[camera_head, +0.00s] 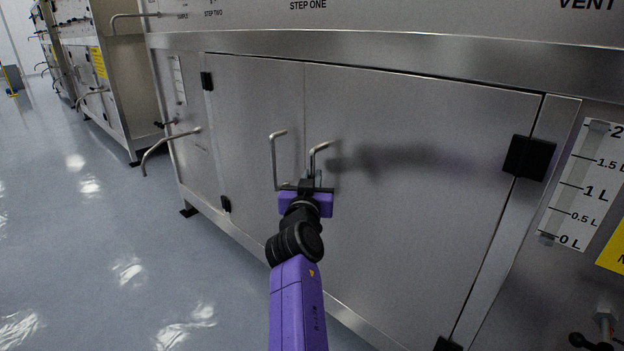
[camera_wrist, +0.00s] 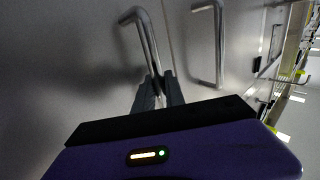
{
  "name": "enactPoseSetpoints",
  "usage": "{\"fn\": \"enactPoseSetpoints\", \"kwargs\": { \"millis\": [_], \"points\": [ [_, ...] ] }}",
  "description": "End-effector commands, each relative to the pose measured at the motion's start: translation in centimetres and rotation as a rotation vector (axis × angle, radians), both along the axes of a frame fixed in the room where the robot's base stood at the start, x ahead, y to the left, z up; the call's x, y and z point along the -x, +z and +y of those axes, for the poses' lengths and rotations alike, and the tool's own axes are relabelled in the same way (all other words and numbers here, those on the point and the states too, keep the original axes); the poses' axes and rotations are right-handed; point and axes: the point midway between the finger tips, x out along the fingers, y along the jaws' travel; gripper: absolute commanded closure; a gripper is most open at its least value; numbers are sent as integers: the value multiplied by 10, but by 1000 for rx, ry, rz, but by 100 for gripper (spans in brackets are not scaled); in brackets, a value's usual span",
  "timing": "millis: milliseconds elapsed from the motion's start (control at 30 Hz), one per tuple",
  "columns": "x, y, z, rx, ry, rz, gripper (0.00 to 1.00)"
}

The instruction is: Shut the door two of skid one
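The skid front has a left door (camera_head: 240,105) and a wider right door (camera_head: 420,205), both of brushed steel; which is door two is not marked in view. Both look flush or nearly so; a thin dark line runs along the right door's top edge. My gripper (camera_head: 313,180) is at the right door's bent-bar handle (camera_head: 313,158). In the wrist view, the fingers (camera_wrist: 159,88) are close together with that handle (camera_wrist: 143,35) between them. The left door's handle (camera_head: 274,160) is beside it, apart from my fingers; it also shows in the wrist view (camera_wrist: 218,45).
Black hinges (camera_head: 529,157) sit on the right door's outer edge. A handle (camera_head: 165,145) sticks out from the skid's left end. Another skid (camera_head: 110,85) stands farther left. The blue-grey floor (camera_head: 90,240) is clear at left.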

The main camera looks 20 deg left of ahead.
Motion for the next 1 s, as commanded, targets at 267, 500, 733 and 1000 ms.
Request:
{"fn": "enactPoseSetpoints", "kwargs": {
  "millis": [267,500,733,1000],
  "points": [
    [-2,1,-4,0,-5,-1,64],
    [-1,1,-3,0,-4,0,64],
    [14,3,-5,1,-4,0,64],
    [52,3,-9,3,-2,-1,64]
  ]
}}
